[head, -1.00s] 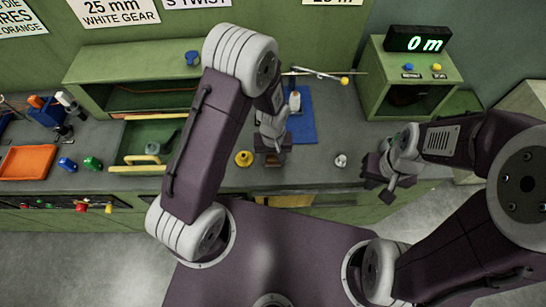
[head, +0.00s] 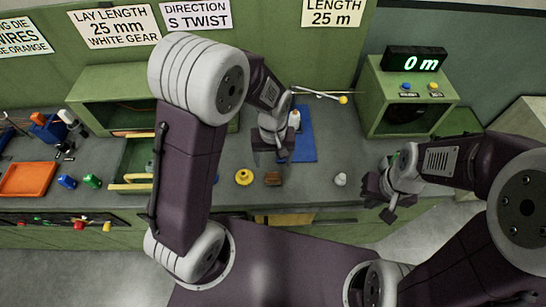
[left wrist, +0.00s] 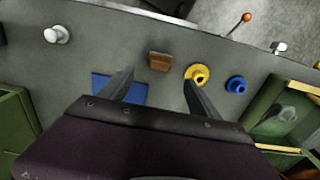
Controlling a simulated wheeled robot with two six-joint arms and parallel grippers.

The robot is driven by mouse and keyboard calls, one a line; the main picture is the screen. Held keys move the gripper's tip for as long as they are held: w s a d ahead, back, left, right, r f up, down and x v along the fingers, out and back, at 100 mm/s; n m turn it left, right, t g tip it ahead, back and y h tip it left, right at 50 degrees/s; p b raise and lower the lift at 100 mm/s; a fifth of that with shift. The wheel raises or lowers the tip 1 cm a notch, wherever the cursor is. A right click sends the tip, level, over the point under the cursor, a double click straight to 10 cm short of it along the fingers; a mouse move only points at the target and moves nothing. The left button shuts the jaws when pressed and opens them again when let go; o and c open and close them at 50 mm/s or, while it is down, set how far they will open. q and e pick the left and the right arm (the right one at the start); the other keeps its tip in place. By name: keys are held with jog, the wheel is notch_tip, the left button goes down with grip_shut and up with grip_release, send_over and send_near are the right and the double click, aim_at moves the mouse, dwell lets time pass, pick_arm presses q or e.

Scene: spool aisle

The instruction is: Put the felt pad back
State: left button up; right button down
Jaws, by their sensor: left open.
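A small brown block (head: 273,179), perhaps the felt pad, lies on the grey bench near its front edge, right of a yellow ring-shaped piece (head: 244,177). The block also shows in the left wrist view (left wrist: 159,61). My left gripper (head: 271,158) is open and empty, just behind the block and apart from it. In the left wrist view its fingers (left wrist: 158,78) point toward the block, which sits beyond the gap. A blue mat (head: 304,145) lies behind and right, partly hidden by the gripper. My right gripper (head: 380,202) hangs near the bench's front right; its jaw gap is unclear.
A white knob-like piece (head: 340,180) stands right of the block. A blue round piece (left wrist: 237,85) is beside the yellow one, hidden by my arm in the head view. An open drawer (head: 137,160) and orange tray (head: 27,180) are left. A green box (head: 374,100) stands back right.

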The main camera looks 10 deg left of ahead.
pick_arm(q)
jog(key=s+a+r+m+t, duration=0.1)
jog(key=s+a+r+m, duration=0.2)
jog(key=s+a, duration=0.4)
jog(key=shift+s, duration=0.5)
